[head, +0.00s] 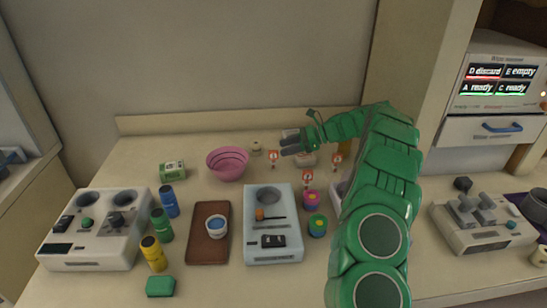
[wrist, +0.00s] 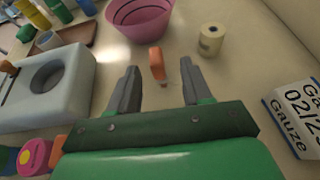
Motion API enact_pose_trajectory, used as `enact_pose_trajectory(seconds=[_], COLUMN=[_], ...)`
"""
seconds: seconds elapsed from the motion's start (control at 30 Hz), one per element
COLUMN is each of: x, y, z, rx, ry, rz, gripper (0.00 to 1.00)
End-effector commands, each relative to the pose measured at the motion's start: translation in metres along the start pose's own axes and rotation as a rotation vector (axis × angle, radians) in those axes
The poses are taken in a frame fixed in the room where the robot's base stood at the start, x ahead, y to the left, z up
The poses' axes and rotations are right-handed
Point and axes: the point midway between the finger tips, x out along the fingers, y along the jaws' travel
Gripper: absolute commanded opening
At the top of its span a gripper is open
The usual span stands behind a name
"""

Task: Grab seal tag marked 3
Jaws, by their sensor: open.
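Three small upright orange-and-white seal tags show in the head view: a left tag (head: 272,157), a middle tag (head: 307,180) and a right tag (head: 336,161). Their marks are too small to read surely, so I cannot tell which is 3. My gripper (head: 288,146) is open and empty, just right of the left tag. In the wrist view an orange tag (wrist: 157,64), apparently the left one, stands nearly edge-on between and slightly beyond the fingertips (wrist: 158,76). Its face is hidden there, and neither finger visibly grips it.
A pink bowl (head: 228,164) and a cream roll (wrist: 211,40) lie beyond the tag. A gauze box (wrist: 296,120) stands right of the gripper in the wrist view. A pale tray device (head: 273,225) and small jars (head: 317,225) are nearer the table's front.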

Motion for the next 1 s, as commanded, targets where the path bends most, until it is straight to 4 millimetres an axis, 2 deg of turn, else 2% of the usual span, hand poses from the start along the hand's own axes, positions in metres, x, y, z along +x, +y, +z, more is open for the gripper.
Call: enact_pose_trajectory(seconds=[0.1,0.37,0.7,0.93,0.97,1.0], x=[0.013,0.029,0.069,0.071,0.071,0.071], y=[0.001,0.003,0.005,0.005,0.005,0.005], z=[0.001,0.002,0.005,0.005,0.005,0.005], rx=[0.001,-0.001,0.000,-0.001,-0.001,-0.001], ry=[0.000,0.000,0.001,0.001,0.001,0.001], rz=[0.002,0.004,0.003,0.002,0.002,0.002], gripper=[0.49,0.49,0.49,0.49,0.47,0.41])
